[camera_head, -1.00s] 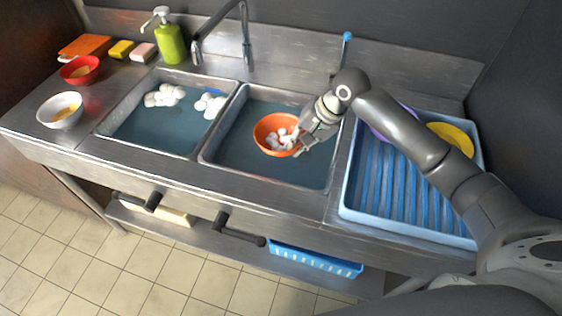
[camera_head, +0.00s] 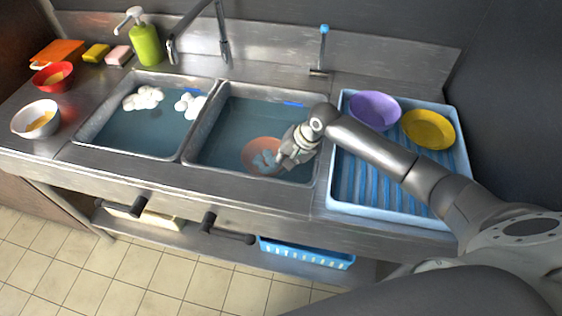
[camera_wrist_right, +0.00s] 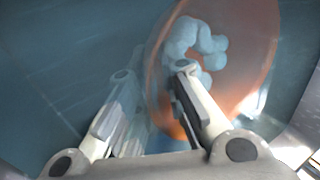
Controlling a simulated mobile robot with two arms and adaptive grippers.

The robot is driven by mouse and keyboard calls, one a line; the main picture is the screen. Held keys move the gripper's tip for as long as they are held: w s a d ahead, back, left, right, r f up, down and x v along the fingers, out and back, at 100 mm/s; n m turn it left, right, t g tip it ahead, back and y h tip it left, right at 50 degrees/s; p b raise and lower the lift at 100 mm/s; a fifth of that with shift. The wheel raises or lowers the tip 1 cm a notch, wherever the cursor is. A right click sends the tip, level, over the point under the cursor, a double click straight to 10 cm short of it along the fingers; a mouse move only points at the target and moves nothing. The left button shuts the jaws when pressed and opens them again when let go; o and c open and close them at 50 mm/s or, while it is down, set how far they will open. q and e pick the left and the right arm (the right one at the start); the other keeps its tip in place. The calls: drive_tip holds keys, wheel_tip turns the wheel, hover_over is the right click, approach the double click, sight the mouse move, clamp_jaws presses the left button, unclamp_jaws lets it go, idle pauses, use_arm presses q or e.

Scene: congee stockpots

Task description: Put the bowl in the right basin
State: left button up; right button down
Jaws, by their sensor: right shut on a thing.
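The orange bowl (camera_head: 263,143) is in the right basin (camera_head: 199,152), partly under the water, with pale foam or suds in it. My right gripper (camera_head: 284,160) is at the bowl's right side, shut on its rim. In the right wrist view the bowl (camera_wrist_right: 252,85) is tilted on the right, and the gripper (camera_wrist_right: 155,82) reaches down with one finger inside the bowl and one outside. The fingertips look blurred by the water. My left gripper is not in view.
The left basin (camera_head: 130,152) holds water and white foam. A blue ribbed tray (camera_head: 350,205) on the right carries a purple bowl (camera_head: 374,108) and a yellow dish (camera_head: 428,128). A white bowl (camera_head: 34,125) and red bowl (camera_head: 46,83) stand far left. A faucet (camera_head: 222,40) rises behind the basins.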

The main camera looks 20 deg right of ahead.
drive_tip(key=c, duration=1.5)
unclamp_jaws()
drive_tip(key=shift+c, duration=0.2)
drive_tip(key=v, duration=1.2)
